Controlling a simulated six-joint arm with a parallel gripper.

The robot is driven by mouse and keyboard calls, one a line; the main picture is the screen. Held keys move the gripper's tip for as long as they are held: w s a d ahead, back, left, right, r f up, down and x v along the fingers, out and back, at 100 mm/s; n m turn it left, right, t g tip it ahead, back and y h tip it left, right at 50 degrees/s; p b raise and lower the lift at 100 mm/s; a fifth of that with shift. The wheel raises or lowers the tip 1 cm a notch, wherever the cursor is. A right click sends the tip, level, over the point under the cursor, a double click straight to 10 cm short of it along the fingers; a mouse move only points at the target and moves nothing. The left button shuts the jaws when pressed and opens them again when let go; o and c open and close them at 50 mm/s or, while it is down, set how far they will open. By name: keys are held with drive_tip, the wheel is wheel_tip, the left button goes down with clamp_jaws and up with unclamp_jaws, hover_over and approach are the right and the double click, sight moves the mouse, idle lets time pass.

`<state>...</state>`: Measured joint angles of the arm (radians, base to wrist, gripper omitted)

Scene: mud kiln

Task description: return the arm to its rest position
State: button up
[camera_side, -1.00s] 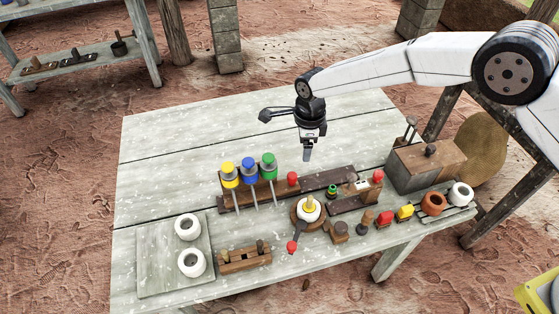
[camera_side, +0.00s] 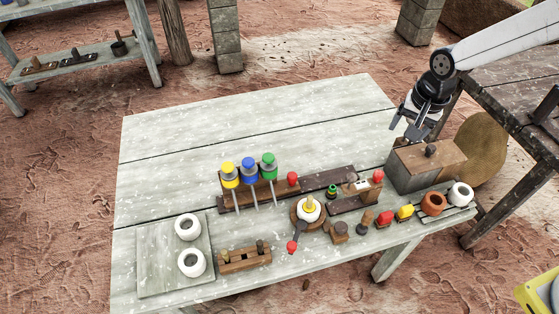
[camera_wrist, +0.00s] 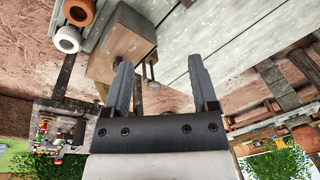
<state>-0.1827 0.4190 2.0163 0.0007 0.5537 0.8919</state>
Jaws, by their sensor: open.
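My gripper (camera_side: 416,124) is at the right side in the side view, above and behind the wooden-topped grey box (camera_side: 428,165) at the table's right end. In the wrist view my gripper (camera_wrist: 165,85) shows two grey fingers spread apart with nothing held between them. The box (camera_wrist: 120,45) lies beyond the left finger there. A thin metal rod with a knob (camera_wrist: 151,72) shows between the fingers, apart from them. Whether a finger touches the box cannot be told.
The pale plank table (camera_side: 160,140) holds a rack with yellow, blue and green-topped tools (camera_side: 249,175), a round turntable (camera_side: 309,210), white rings (camera_side: 188,227) on a board and an orange pot (camera_side: 433,203). The table's back half is clear.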

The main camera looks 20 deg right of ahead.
drive_tip(key=s+d+n, duration=0.4)
drive_tip(key=s, duration=0.3)
drive_tip(key=s+d+r+n, duration=0.1)
drive_tip(key=s+d+n, duration=0.2)
drive_tip(key=s, duration=0.3)
drive_tip(key=shift+s+d+r+n+t, duration=0.15)
drive_tip(key=shift+s+d+n+t, duration=0.25)
drive_tip(key=shift+n, duration=0.2)
